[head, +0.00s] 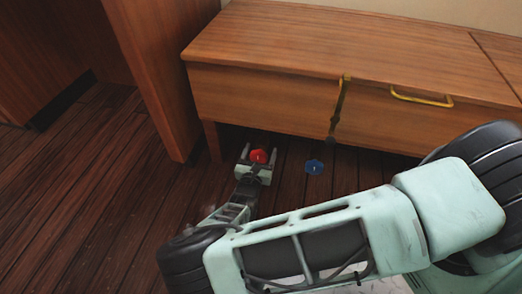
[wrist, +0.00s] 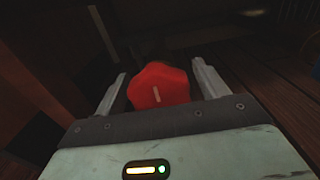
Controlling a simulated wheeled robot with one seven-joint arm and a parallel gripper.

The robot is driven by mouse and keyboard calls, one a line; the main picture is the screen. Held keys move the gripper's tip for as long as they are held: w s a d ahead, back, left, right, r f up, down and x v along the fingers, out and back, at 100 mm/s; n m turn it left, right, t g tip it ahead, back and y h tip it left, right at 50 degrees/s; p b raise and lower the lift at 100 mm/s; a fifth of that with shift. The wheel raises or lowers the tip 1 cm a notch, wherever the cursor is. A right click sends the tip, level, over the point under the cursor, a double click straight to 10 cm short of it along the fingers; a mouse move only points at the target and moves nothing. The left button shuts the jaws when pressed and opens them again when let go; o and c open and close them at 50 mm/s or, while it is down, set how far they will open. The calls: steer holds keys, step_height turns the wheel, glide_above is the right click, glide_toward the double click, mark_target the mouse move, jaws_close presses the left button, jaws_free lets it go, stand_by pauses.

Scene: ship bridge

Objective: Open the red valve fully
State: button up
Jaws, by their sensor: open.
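The red valve (head: 258,156) is a small lobed knob low near the floor, in front of the wooden bench. In the wrist view the red valve (wrist: 159,86) shows a pale line mark on its face. My gripper (head: 259,152) is at the red valve, with one finger on each side of it. In the wrist view my gripper (wrist: 160,85) is open, and a dark gap shows between the left finger and the knob. The valve's stem is hidden.
A blue valve knob (head: 314,167) is close by on the right. The wooden bench (head: 300,105) overhangs behind, with a yellow handle (head: 421,98) and a strap (head: 340,108). A wooden panel (head: 158,80) stands at the left. The plank floor (head: 90,190) at left is clear.

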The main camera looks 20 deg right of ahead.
steer(key=c, duration=0.9)
steer(key=shift+c, duration=0.2)
